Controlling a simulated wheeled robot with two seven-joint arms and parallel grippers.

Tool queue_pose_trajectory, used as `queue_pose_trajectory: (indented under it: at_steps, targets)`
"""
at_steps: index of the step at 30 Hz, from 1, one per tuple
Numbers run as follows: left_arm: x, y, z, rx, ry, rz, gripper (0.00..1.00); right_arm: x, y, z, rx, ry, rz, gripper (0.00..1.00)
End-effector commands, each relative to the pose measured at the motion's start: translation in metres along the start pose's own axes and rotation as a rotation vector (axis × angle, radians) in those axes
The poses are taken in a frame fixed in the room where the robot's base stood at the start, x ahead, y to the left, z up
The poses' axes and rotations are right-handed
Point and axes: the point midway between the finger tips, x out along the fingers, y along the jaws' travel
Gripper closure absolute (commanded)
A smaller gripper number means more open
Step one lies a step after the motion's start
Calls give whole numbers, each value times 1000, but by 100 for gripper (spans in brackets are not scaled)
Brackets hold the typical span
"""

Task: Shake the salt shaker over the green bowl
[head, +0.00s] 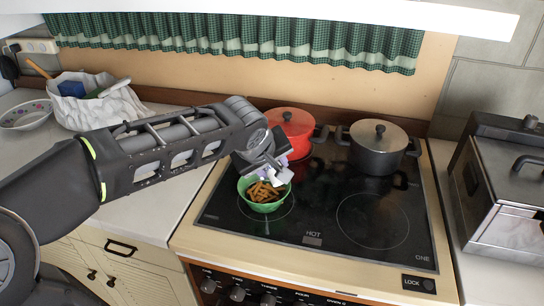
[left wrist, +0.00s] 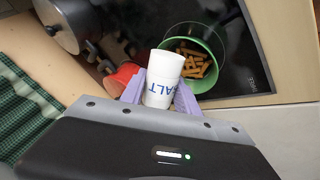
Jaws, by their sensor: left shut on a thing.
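A green bowl (head: 264,206) holding brown stick-shaped pieces stands on the black glass cooktop, at its front left. It also shows in the left wrist view (left wrist: 218,74). My left gripper (head: 272,172) is above the back of the bowl. In the left wrist view its purple fingers (left wrist: 160,92) are shut on a white salt shaker (left wrist: 164,76) with blue lettering. The shaker's far end points toward the bowl and overlaps its edge in that view. In the head view the shaker is mostly hidden by the gripper. My right gripper is in neither view.
A red pot (head: 289,130) stands close behind the gripper, and a dark lidded pot (head: 377,148) is right of it. The front right burner (head: 373,221) is clear. A metal appliance (head: 508,190) stands at the right. A white cloth bag (head: 92,104) and patterned bowl (head: 27,115) are at left.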

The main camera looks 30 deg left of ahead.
Motion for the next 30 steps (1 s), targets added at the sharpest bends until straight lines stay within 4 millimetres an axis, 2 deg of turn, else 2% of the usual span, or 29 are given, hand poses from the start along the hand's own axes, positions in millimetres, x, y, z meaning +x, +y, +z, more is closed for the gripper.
queue_pose_trajectory:
  at_steps: [1, 12, 19, 30]
  targets:
    - [-3, 2, -1, -6, -12, -1, 100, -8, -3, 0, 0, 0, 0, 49]
    - [-4, 2, 2, -70, -134, 0, 100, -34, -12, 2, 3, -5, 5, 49]
    - [-2, 1, 3, -177, -334, -2, 100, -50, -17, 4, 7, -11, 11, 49]
    - [4, -3, 4, -351, -678, -5, 100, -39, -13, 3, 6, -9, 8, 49]
